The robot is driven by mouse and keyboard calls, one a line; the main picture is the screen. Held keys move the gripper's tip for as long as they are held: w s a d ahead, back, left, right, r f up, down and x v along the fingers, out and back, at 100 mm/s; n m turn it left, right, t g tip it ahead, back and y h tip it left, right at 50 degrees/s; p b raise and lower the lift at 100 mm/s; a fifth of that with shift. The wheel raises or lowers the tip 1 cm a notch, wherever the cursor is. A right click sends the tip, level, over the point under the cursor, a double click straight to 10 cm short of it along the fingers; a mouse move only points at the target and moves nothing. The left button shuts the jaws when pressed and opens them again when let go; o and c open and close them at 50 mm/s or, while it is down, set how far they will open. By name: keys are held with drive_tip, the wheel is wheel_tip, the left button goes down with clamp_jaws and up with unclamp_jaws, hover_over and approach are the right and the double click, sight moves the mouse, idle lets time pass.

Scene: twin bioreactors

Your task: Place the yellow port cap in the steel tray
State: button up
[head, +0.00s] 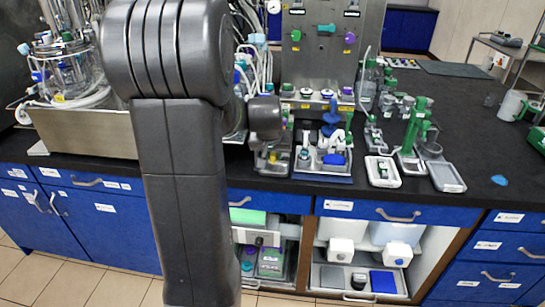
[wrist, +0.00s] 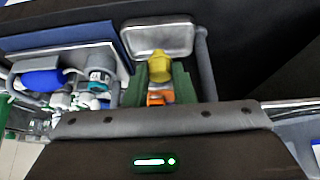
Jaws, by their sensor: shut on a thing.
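The yellow port cap (wrist: 158,66) is between the green-padded fingers of my gripper (wrist: 160,78) in the wrist view. My gripper is shut on it. An orange piece (wrist: 158,97) shows just behind the cap, between the fingers. The steel tray (wrist: 150,27), a shallow rectangle with a pale rim, lies just beyond the fingertips. The cap overlaps the tray's near edge in the picture; its height above the tray cannot be told.
In the head view, a green stand (head: 415,125) and shallow trays (head: 447,178) stand to the right. The bench's far right front is mostly clear.

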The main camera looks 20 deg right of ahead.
sight(273, 155)
drive_tip(key=shift+w+d, duration=0.45)
drive_tip(key=shift+w, duration=0.25)
drive_tip(key=shift+f, duration=1.75)
drive_tip(key=shift+f, duration=0.2)
drive_tip(key=o, duration=0.9)
drive_tip(key=shift+o, duration=0.2)
drive_tip(key=shift+r, duration=0.15)
drive_tip(key=shift+r, duration=0.2)
drive_tip(key=v, duration=1.1)
drive_tip(key=shift+s+r, duration=0.25)
drive_tip(key=shift+r, duration=0.05)
